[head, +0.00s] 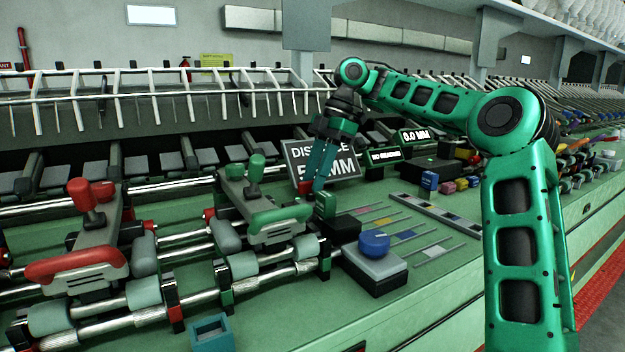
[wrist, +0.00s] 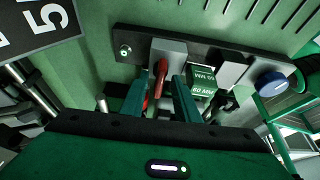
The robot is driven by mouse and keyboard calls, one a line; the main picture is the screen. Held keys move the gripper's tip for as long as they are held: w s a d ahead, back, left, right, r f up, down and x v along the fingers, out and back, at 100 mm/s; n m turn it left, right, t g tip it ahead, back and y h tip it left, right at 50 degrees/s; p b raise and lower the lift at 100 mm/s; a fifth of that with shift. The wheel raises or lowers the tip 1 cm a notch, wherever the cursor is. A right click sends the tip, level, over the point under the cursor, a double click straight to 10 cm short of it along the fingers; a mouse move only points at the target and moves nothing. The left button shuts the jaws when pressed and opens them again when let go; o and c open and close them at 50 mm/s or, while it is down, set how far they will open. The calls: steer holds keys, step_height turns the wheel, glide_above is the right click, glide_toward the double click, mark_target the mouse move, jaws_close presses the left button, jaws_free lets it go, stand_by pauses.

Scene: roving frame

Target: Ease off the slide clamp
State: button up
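A small red lever (wrist: 162,75) stands on a grey block (wrist: 170,50) on a dark rail in the wrist view; it looks like the slide clamp's lever. In the head view a bit of red (head: 305,187) shows beside my fingertips. My gripper (head: 317,182) points down over the right end of the rod assembly. In the wrist view my gripper (wrist: 160,88) is open, with one teal finger on each side of the red lever and gaps beside it. Whether the fingers touch the lever cannot be told. A green block marked 60 MM (wrist: 203,82) sits just right of the fingers.
A distance sign (head: 325,160) stands behind my gripper, partly covered by it. A blue button on a grey box (head: 375,265) is to the right. Carriages with a red handle (head: 75,263) and a green handle (head: 280,225) sit on the rods to the left. The front bench top is mostly clear.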

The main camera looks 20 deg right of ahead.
steer(key=shift+r, duration=0.1)
steer(key=v, duration=1)
steer(key=shift+d+r, duration=0.2)
steer(key=shift+r, duration=0.05)
stand_by(0.4)
